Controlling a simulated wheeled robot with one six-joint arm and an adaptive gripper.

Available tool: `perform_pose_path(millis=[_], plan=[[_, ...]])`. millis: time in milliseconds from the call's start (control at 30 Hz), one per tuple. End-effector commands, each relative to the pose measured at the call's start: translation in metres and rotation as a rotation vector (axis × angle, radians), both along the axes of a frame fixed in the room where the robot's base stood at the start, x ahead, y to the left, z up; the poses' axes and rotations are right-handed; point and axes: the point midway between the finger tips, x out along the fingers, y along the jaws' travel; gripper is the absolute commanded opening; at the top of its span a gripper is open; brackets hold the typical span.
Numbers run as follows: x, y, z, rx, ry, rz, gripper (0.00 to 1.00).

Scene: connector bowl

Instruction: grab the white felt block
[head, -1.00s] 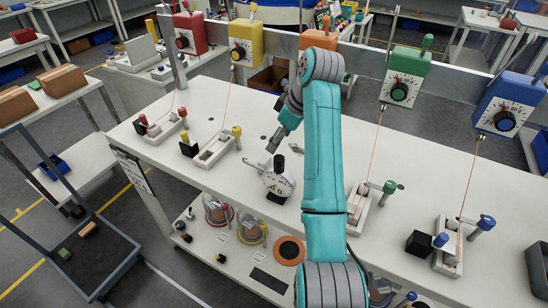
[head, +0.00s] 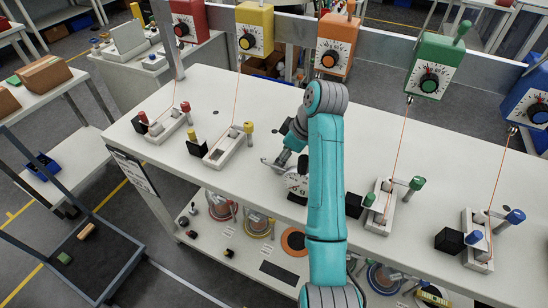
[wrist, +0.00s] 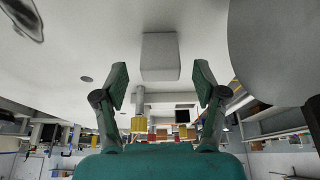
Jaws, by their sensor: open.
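The white felt block (wrist: 160,57) shows in the wrist view as a pale, plain block on the white table, ahead of my gripper and roughly midway between its fingers. My gripper (wrist: 161,85) is open, with its two dark green fingers apart and nothing between the tips; the block looks apart from them.
The long white table (head: 380,140) carries clamp fixtures with red, yellow (head: 230,146), green (head: 390,203) and blue (head: 483,240) handles. Coloured dial boxes hang on a rail behind, with thin cords down to the fixtures. A large rounded grey shape (wrist: 275,50) is close at right in the wrist view.

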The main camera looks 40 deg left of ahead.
Motion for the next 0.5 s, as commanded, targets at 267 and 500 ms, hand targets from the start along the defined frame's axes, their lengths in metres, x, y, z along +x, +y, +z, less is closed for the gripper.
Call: perform_pose_path(millis=[267, 500], plan=[[-0.0010, -0.0015, -0.0056, 0.000, 0.000, 0.001, 0.71], [-0.0010, -0.0014, -0.0056, 0.000, 0.000, 0.001, 0.23]])
